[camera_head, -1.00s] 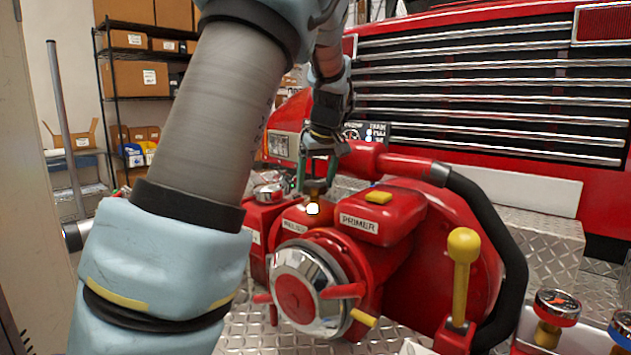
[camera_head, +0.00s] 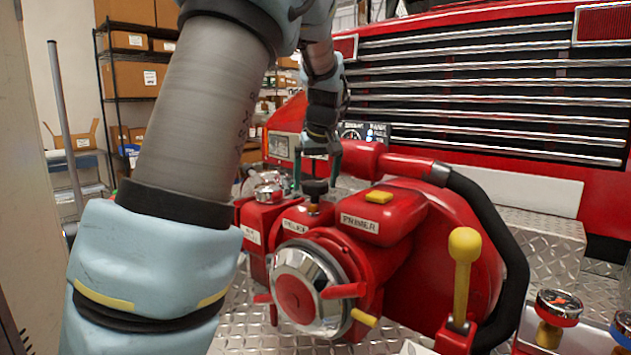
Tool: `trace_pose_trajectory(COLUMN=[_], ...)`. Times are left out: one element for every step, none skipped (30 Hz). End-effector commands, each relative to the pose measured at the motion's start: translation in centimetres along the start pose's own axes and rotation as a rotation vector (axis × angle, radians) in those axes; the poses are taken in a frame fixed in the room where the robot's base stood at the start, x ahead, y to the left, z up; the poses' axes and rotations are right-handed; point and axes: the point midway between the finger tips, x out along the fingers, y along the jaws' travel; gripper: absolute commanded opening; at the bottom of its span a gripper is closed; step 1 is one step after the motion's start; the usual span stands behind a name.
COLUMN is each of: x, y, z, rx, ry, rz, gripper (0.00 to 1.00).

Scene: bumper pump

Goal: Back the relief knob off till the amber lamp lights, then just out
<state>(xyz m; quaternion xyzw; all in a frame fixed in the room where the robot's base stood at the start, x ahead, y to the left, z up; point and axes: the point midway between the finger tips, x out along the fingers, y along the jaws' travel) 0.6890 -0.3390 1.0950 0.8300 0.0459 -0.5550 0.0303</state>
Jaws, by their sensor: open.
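The red housing labelled RELIEF (camera_head: 296,227) is in the middle of the head view, left of the PRIMER housing. The dark relief knob (camera_head: 315,187) stands upright on top of it. A small amber lamp (camera_head: 313,208) sits just in front of the knob and looks dull, with no bright glow. My gripper (camera_head: 316,175) points down over the knob, open. Its two fingers stand left and right of the knob, near its top. I cannot tell whether either finger touches it.
The red PRIMER housing (camera_head: 372,213) with a yellow button is close on the right. A chrome-capped gauge (camera_head: 268,190) is close on the left. A chrome wheel with red handles (camera_head: 305,290) is in front. A yellow-knobbed lever (camera_head: 463,265) and black hose (camera_head: 500,220) stand further right.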

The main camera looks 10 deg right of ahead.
Motion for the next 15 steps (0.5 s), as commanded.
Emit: trace_pose_trajectory(x=[-0.4, -0.8, -1.3, -1.8, -2.4, -3.1, -3.8, -4.4, -5.2, -5.8, -6.4, -7.1, -7.6, -8.1, -8.7], y=[0.1, 0.1, 0.1, 0.1, 0.1, 0.1, 0.1, 0.1, 0.1, 0.1, 0.1, 0.1, 0.1, 0.0, 0.1], z=[0.0, -0.1, -0.1, -0.1, -0.1, 0.0, -0.1, -0.1, 0.0, 0.0, 0.0, 0.0, 0.0, 0.0, 0.0], rx=[0.0, 0.001, 0.001, 0.0, 0.0, 0.0, 0.001, 0.001, 0.0, 0.0, 0.0, 0.001, 0.001, 0.001, 0.0], ry=[0.003, 0.003, 0.003, 0.004, 0.005, 0.004, 0.005, 0.005, 0.004, 0.004, 0.004, 0.005, 0.004, 0.004, 0.003], rz=[0.002, 0.003, 0.003, 0.005, 0.005, 0.005, 0.005, 0.005, 0.005, 0.006, 0.005, 0.005, 0.004, 0.004, 0.004], gripper=[1.0, 1.0, 1.0, 1.0, 1.0, 1.0, 1.0, 1.0, 1.0, 1.0, 1.0, 1.0, 1.0, 1.0, 1.0])
